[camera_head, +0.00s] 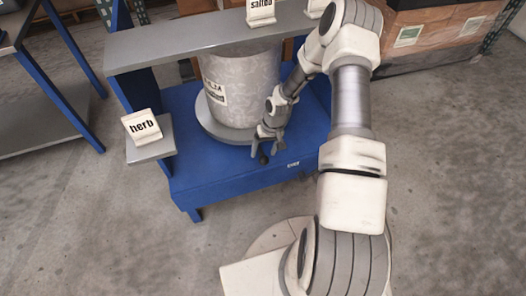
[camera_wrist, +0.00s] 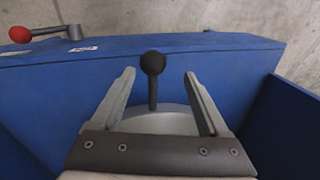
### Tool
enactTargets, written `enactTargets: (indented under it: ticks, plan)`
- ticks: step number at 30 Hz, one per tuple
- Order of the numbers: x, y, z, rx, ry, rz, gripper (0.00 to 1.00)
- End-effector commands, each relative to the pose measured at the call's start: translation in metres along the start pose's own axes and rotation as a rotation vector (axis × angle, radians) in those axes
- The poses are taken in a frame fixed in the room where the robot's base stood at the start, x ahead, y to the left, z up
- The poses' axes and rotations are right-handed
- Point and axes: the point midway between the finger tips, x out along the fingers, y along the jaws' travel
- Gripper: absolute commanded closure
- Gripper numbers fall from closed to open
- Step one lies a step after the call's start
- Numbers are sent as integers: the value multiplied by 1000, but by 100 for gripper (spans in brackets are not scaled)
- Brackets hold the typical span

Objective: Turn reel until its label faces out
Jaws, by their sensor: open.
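The reel (camera_head: 245,80) is a pale grey mottled cylinder standing upright on a round grey turntable (camera_head: 207,125) in a blue stand. Its white label (camera_head: 215,92) with dark lettering sits on the left part of the visible side, partly turned away. My gripper (camera_head: 267,148) is low at the turntable's front right edge. In the wrist view my gripper (camera_wrist: 160,76) is open, with a black ball knob (camera_wrist: 152,63) on a thin dark stem between its fingers, apart from both. The stem rises by a pale grey disc edge (camera_wrist: 155,121). The reel is not visible there.
A grey beam (camera_head: 170,42) crosses above the reel, bearing a "salted" sign (camera_head: 261,12). A "herb" sign (camera_head: 141,127) stands on a small shelf at left. A red-knobbed crank (camera_wrist: 20,34) shows at upper left. Boxes (camera_head: 430,35) stand behind; floor at right is clear.

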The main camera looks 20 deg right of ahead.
Motion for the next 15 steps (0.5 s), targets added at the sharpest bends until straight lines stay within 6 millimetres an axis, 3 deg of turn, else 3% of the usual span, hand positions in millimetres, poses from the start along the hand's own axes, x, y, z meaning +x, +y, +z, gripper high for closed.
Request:
enactTargets:
  ticks: [15]
  plan:
    - [-39, -1, 0, 0, 0, 0, 22]
